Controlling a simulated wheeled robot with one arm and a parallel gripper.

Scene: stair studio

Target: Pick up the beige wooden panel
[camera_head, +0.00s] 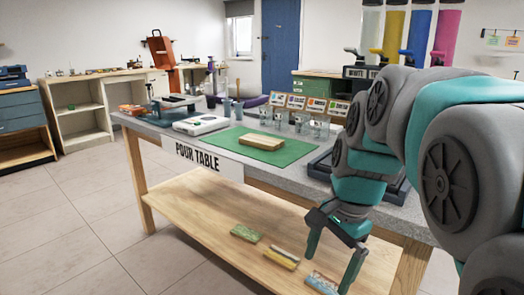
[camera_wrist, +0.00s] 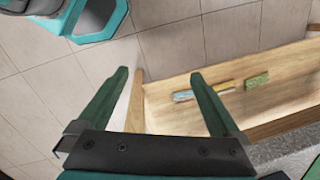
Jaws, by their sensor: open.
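The beige wooden panel (camera_head: 262,141) lies flat on a green mat (camera_head: 283,155) on the table top in the head view. My gripper (camera_head: 330,262) hangs in front of the table's right part, below the top and near the lower shelf. Its two green fingers are spread apart with nothing between them. In the wrist view my gripper (camera_wrist: 160,95) is also open and empty. The panel does not show in the wrist view.
The pour table (camera_head: 225,158) has a lower shelf (camera_head: 200,205) with several small items, also seen in the wrist view (camera_wrist: 170,120). Several clear cups (camera_head: 300,122) stand behind the mat. A dark tray (camera_head: 320,165) is right of it. Tiled floor lies clear at front left.

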